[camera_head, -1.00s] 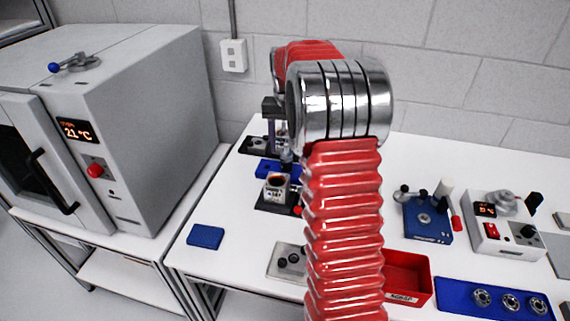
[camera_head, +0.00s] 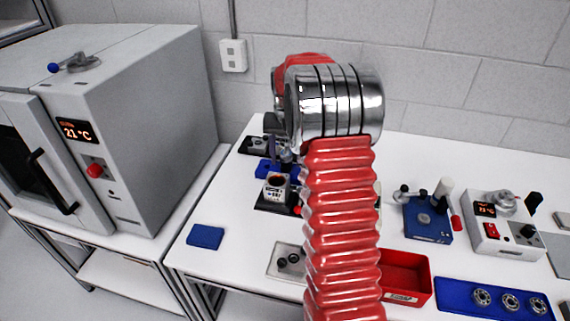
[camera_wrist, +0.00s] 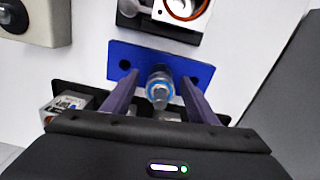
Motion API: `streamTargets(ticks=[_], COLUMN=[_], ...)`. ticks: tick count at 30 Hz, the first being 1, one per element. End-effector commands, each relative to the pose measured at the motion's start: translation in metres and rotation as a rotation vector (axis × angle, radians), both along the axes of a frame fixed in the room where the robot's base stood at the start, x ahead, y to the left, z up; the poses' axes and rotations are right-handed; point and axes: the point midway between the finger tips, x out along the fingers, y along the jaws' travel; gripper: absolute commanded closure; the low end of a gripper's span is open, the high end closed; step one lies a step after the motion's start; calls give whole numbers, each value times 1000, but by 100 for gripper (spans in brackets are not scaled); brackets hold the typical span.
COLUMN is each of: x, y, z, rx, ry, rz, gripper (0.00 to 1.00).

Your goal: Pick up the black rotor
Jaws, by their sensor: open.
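My gripper (camera_wrist: 160,77) is open, its two dark purple fingers pointing at a blue block (camera_wrist: 124,58). An upright metallic part with a dark stem and a blue ring (camera_wrist: 158,88) stands between the fingers at the block, with a gap on each side. I cannot tell for sure that this is the black rotor; little black shows on it. In the head view the blue block (camera_head: 265,170) is at the left of the white table, and my gripper is above it, partly hidden behind my arm.
A white device (camera_head: 277,187) on a black base stands just in front of the blue block. A grey plate (camera_head: 281,269) with dark round parts, a red bin (camera_head: 408,282) and a blue tray (camera_head: 462,301) lie nearer. A blue stand (camera_head: 426,222) is right.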

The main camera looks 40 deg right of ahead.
Motion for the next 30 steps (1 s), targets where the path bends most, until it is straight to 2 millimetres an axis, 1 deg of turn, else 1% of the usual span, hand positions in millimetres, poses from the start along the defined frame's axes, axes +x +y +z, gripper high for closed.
streamTargets(ticks=[8, 30], x=[0, 0], y=[0, 0], z=[0, 0], rx=[0, 0], ry=[0, 0], rz=[0, 1], gripper=[48, 100])
